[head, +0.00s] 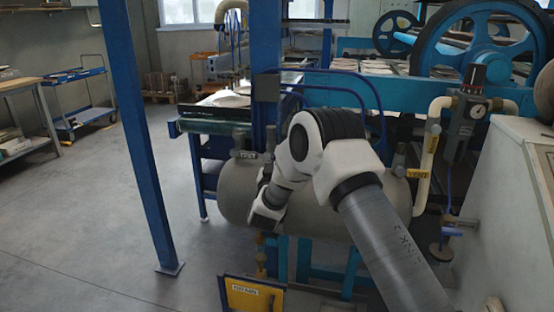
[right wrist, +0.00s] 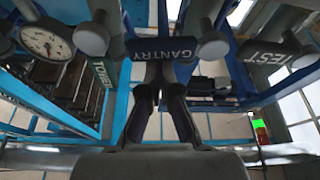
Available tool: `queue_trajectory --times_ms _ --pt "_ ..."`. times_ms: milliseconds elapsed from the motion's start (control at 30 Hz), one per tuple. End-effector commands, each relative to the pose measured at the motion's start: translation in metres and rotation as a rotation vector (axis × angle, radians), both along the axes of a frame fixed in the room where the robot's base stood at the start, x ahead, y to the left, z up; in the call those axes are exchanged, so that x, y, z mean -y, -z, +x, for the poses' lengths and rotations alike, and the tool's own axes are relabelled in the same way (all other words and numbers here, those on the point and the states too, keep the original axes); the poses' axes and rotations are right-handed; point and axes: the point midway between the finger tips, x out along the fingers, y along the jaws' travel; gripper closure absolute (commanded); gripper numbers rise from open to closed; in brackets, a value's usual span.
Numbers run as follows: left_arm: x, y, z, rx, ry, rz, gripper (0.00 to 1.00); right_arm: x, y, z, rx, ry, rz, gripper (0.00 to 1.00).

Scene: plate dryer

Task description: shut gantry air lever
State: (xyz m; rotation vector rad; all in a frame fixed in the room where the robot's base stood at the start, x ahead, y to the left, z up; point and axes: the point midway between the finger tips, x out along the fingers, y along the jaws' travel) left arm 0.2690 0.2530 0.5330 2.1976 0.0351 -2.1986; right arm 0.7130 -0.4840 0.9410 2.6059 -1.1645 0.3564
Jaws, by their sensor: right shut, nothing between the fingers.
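The gantry air lever (right wrist: 165,50), a dark bar lettered GANTRY, lies crosswise at the upper middle of the right wrist view. Round grey valve parts flank it. My right gripper (right wrist: 164,84) is shut and empty, its fingertips just below the bar in that view; I cannot tell whether they touch it. In the head view my right arm reaches over the grey air tank (head: 235,190) and hides the gantry lever. My left gripper is not in view.
A lever labelled TEST (right wrist: 272,57) is on the right, and a lengthwise lever (right wrist: 101,76) and a gauge (right wrist: 46,42) are on the left. A blue post (head: 142,130) stands left of the tank. Open floor (head: 85,220) lies further left.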

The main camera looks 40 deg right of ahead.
Motion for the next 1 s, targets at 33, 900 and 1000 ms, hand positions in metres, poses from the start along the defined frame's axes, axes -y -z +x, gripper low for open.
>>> queue_trajectory --times_ms 33,900,1000 --pt "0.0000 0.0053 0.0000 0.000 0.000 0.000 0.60 0.0000 0.0038 -0.0003 0.022 -0.001 0.018 1.00" --pt "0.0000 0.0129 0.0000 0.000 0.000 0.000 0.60 0.0029 0.0095 -0.0034 0.039 0.001 0.036 1.00" --pt "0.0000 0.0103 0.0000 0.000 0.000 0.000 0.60 0.0031 0.0061 -0.0029 0.039 0.000 0.036 1.00"
